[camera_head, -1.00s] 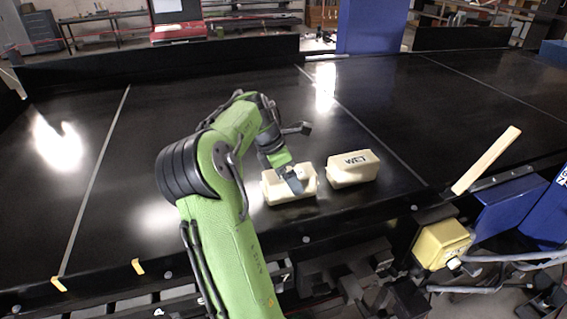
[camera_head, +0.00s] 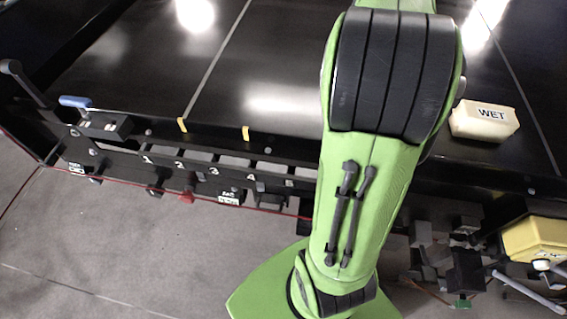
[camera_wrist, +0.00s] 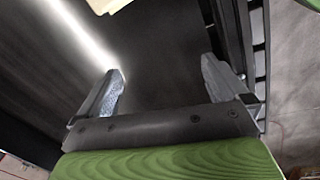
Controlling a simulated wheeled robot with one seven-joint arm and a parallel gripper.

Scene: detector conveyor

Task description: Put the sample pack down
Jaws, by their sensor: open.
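A cream block-shaped pack marked WET (camera_head: 483,121) lies on the black conveyor at the right in the head view. In the wrist view my gripper (camera_wrist: 162,70) is open, with nothing between its fingers and a dark surface beyond them. Part of a cream pack (camera_wrist: 106,5) shows at the top edge of that view, ahead of and apart from the fingertips. I cannot tell which pack it is. The head view does not show the gripper or the second, plain pack; my green arm covers the belt left of the WET pack.
The black conveyor belt (camera_head: 270,60) has pale cross lines and glare. Its front rail bears numbered slots (camera_head: 180,164), yellow tabs and a blue-handled lever (camera_head: 76,102). A yellow box (camera_head: 535,240) is at the lower right. The belt left of my arm is clear.

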